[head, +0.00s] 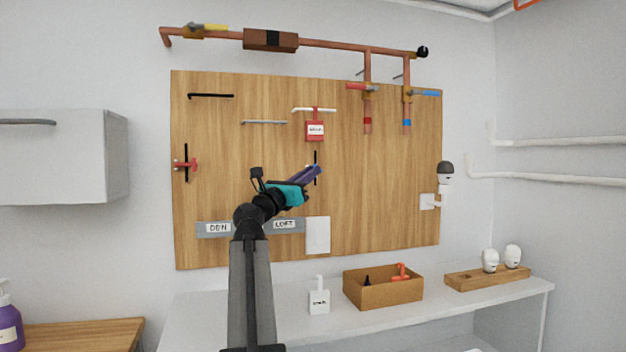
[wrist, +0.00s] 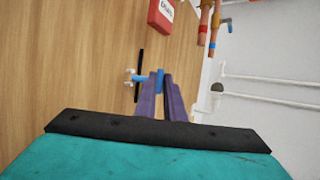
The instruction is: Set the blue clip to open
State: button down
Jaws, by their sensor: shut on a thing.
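The blue clip (wrist: 160,80) is on the wooden board by a short upright black bar (wrist: 139,72). A white two-lobed piece (wrist: 128,76) sits at the bar's left side in the wrist view. My gripper (head: 316,169) reaches the bar from the left in the head view; its purple fingers (wrist: 161,88) are shut on the blue clip. In the head view my fingers hide most of the clip, and the black bar (head: 315,158) shows above them. How far the clip is turned is hard to tell.
A red clip (head: 186,164) sits on another black bar at the left. A red tag (head: 315,131) hangs above my gripper. Copper pipes with valves (head: 367,88) run above and right.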

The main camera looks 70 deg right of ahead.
jog(key=shift+w+a+m+g+y, duration=0.1)
jog(key=shift+w+m+g+y, duration=0.25)
jog(key=shift+g, duration=0.4)
jog(key=shift+w+a+m+g+y, duration=0.15)
jog(key=shift+w+m+g, duration=0.25)
jog(key=shift+g, duration=0.35)
jog(key=shift+s+r, duration=0.1)
jog(key=c, duration=1.8)
grip_release()
jog(key=shift+c, duration=0.2)
jog(key=shift+m, duration=0.25)
jog(key=v, duration=1.3)
jog(key=shift+w+a+f+p, duration=0.25)
jog(key=shift+p, duration=0.05)
